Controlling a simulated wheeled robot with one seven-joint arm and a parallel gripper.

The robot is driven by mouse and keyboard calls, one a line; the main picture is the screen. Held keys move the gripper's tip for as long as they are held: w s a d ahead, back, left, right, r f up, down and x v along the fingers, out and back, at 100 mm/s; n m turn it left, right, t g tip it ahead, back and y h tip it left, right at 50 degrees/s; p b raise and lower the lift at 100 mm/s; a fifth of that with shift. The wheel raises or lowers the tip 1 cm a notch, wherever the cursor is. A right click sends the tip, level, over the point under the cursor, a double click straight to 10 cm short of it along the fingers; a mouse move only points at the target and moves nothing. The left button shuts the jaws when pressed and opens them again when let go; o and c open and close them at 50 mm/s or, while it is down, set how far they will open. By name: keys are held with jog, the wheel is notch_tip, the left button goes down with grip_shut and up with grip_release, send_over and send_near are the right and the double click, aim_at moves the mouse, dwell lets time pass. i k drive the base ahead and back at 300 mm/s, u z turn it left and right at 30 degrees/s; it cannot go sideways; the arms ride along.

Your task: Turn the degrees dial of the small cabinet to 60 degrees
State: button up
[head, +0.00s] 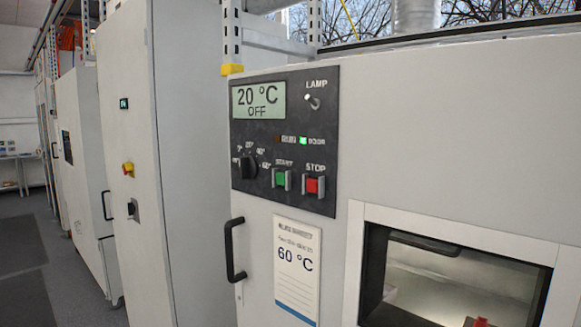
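The small cabinet (455,130) fills the right half of the head view. Its dark control panel (285,205) is at the upper left of its front. The black degrees dial (247,167) sits at the panel's lower left, with small degree marks around its top and right side. The marks are small and I cannot tell exactly where the dial points. The display (258,100) above it reads 20 °C and OFF. A card (297,280) below the panel reads 60 °C. My gripper is not in view.
Beside the dial are a green START button (282,179) and a red STOP button (314,186). A LAMP toggle (313,101) is above. A black door handle (234,250) juts out below the panel. A taller cabinet (165,150) stands close on the left. Floor (40,260) is open at far left.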

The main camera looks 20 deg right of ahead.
aim_at(248, 166)
jog(key=z, duration=0.1)
jog(key=k, duration=0.45)
jog(key=u, duration=1.1)
jog(key=i, duration=1.1)
jog(key=u, duration=0.6)
jog(key=i, duration=0.4)
jog(key=u, duration=0.1)
